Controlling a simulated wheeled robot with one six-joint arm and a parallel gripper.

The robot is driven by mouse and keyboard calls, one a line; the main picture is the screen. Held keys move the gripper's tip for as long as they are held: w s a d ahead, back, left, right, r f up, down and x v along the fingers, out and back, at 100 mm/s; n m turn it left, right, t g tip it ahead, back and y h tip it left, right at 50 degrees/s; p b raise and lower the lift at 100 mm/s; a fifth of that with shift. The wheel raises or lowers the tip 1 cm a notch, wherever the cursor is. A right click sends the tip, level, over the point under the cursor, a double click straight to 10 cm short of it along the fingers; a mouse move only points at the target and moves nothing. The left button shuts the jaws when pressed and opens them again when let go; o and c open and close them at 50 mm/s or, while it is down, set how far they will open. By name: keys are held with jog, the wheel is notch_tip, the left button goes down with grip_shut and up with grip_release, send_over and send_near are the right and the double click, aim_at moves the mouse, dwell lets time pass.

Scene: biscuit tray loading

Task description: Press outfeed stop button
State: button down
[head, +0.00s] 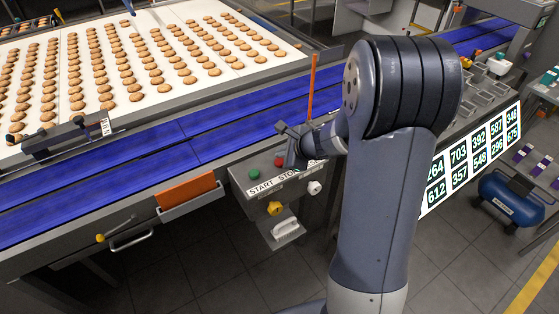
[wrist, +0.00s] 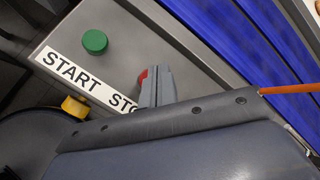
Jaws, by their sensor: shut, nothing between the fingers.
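The control panel (head: 240,177) is a grey box below the blue conveyor, with a "START STOP" label strip. The red stop button (head: 279,161) sits at its right, beside my gripper (head: 292,160). In the wrist view only a sliver of the red button (wrist: 143,76) shows. The grey fingers of my gripper (wrist: 155,84) are shut and empty and hide the rest of it. I cannot tell whether they touch it. The green start button (head: 254,174) is to the left; it also shows in the wrist view (wrist: 95,41).
An orange rod (head: 312,85) stands upright behind my gripper. The blue conveyor (head: 220,120) runs behind the panel, with a biscuit tray beyond.

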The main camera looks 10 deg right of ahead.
jog(key=shift+f, duration=0.1)
dwell(0.3)
jog(key=shift+f+b, duration=0.35)
jog(key=shift+b, duration=0.25)
jog(key=shift+f+b, duration=0.55)
dwell(0.5)
jog(key=shift+r, duration=0.1)
jog(key=shift+r+p, duration=0.75)
jog(key=shift+r, duration=0.15)
jog(key=shift+r, duration=0.1)
notch_tip(320, 180, up, 5)
jog(key=p, duration=0.4)
dwell(0.8)
